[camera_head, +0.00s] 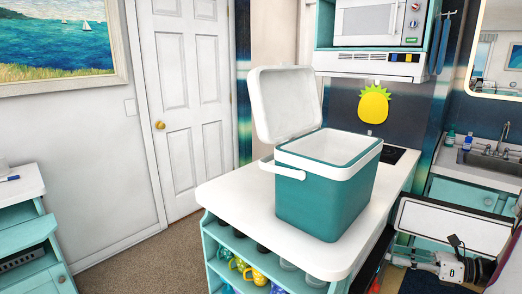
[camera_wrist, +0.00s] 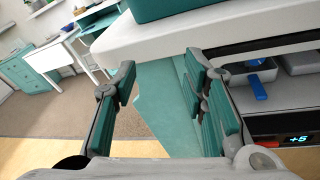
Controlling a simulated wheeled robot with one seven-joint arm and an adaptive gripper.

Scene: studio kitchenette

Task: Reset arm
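My gripper (camera_wrist: 160,88) shows in the wrist view with its two teal-padded fingers spread apart. No object is held between them; a teal panel (camera_wrist: 162,108) of the counter unit shows behind the gap. In the head view part of my arm shows at the lower right edge, and I cannot make out the fingers there. A teal cooler (camera_head: 322,200) with a white rim stands on the white counter (camera_head: 235,196), its white lid (camera_head: 285,103) raised. The cooler's base also shows at the top of the wrist view (camera_wrist: 180,8).
The counter's edge (camera_wrist: 200,36) lies just beyond my fingers. To the right, an open compartment holds a grey container (camera_wrist: 250,72) and a blue-handled item (camera_wrist: 257,88). Mugs (camera_head: 255,275) stand on shelves below the counter. Open floor (camera_head: 130,258) lies left of the counter.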

